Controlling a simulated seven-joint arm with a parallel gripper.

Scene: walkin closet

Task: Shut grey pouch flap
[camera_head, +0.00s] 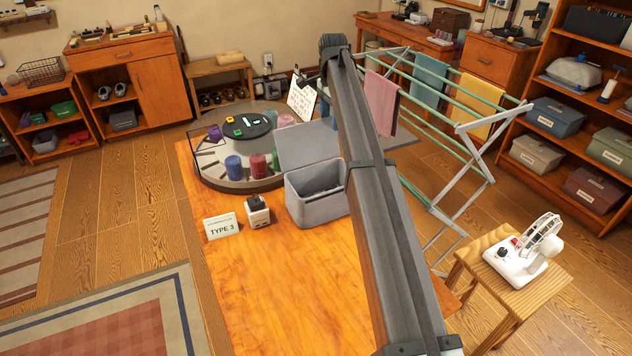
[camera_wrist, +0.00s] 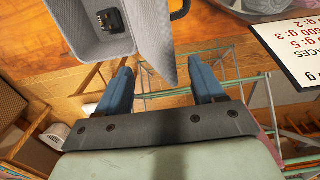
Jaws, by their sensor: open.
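The grey pouch (camera_head: 318,209) stands on the wooden table with its top open. Its flap (camera_head: 308,146) is raised at the back. In the wrist view the open pouch (camera_wrist: 88,45) is at the top left, with a small dark item inside, and the flap (camera_wrist: 155,38) stands out to its right. My gripper (camera_wrist: 163,80) is open, with two blue fingers spread and nothing seen between them. The flap's lower edge appears close to the fingertips; I cannot tell whether they touch.
A round glass-sided tray (camera_head: 235,182) with coloured spools stands behind the pouch. A small white device (camera_head: 258,214) and a "TYPE 3" card (camera_head: 222,226) are left of it. A drying rack (camera_head: 465,130) stands right of the table. The table's front (camera_head: 290,300) is clear.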

